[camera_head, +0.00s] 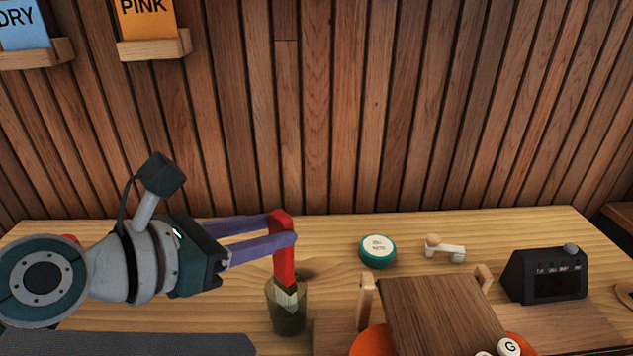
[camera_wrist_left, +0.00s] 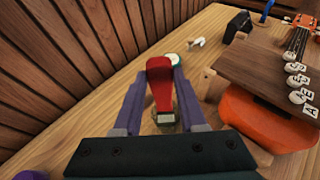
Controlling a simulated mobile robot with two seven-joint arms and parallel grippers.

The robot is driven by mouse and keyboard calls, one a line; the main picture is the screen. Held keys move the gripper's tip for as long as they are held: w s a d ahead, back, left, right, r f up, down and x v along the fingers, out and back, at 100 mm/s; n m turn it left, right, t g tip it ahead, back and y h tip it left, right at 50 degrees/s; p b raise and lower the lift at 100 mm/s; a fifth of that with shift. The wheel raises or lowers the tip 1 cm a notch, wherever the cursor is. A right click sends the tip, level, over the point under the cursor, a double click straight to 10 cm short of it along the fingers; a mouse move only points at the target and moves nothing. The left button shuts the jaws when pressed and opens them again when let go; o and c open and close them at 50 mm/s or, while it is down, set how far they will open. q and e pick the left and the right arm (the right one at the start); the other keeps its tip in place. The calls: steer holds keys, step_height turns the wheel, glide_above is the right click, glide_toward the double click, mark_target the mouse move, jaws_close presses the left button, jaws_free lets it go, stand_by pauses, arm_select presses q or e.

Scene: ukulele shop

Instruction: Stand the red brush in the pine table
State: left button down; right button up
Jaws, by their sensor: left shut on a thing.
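The red brush (camera_head: 284,262) is upright, with its pale ferrule and bristle end pointing down. It also shows in the left wrist view (camera_wrist_left: 160,82). My left gripper (camera_head: 282,229) is shut on the upper part of its red handle, one purple finger on each side. The brush's lower end overlaps a greenish see-through jar (camera_head: 287,322) and looks to be inside its mouth. Whether it touches the bottom I cannot tell. The jar stands on the pine table (camera_head: 220,312). In the left wrist view the brush and fingers mostly hide the jar. My right gripper is not in view.
A green round tin (camera_head: 377,250) and a small pale piece (camera_head: 445,249) lie behind. A black device (camera_head: 543,275) stands further right. A slatted wall (camera_head: 330,110) closes the back.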

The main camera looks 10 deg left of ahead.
arm_select(q)
steer(key=shift+f, duration=0.15)
steer(key=shift+c, duration=1.9)
jaws_free()
steer(key=p+v, duration=0.1)
steer(key=v, duration=0.9)
steer(key=shift+p, duration=0.3)
